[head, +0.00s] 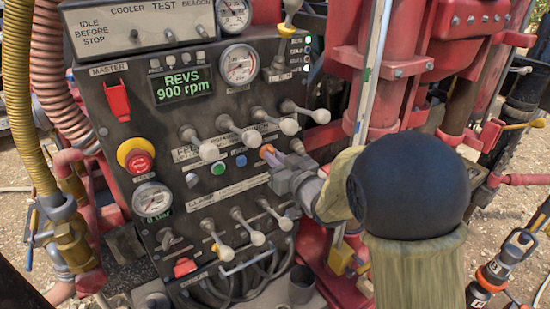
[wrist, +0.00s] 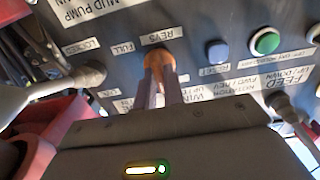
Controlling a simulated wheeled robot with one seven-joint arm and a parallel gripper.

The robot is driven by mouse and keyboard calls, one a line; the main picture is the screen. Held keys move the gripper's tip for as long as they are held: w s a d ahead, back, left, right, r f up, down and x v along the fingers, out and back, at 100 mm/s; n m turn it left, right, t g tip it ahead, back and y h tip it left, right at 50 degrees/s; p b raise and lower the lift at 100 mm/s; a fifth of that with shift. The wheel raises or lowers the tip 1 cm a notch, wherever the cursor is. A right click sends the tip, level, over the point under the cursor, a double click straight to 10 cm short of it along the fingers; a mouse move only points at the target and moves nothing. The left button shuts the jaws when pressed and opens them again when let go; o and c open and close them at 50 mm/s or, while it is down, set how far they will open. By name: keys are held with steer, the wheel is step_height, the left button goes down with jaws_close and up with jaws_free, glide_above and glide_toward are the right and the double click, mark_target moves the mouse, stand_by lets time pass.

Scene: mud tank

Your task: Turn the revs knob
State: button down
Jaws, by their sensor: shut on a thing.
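The revs knob (wrist: 158,57) is orange and sits on the dark control panel just below the label REVS in the wrist view. My gripper (wrist: 161,78) is shut on it, with one finger on each side. In the head view my gripper (head: 270,154) reaches the panel from the right, and the knob is mostly hidden by the fingers. The green display (head: 182,85) on the panel reads REVS 900 rpm.
A blue button (wrist: 217,52) and a green button (wrist: 265,41) are beside the knob. Grey-white levers (head: 227,124) stand out above my gripper, and more levers (head: 250,238) below. A red and yellow emergency stop (head: 136,157) is at the panel's left.

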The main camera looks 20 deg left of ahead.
steer(key=m+b, duration=0.3)
steer(key=m, duration=0.5)
steer(key=shift+w+d, duration=0.1)
steer(key=shift+w, duration=0.05)
steer(key=shift+m, duration=0.3)
stand_by(0.3)
steer(key=c, duration=1.5)
jaws_free()
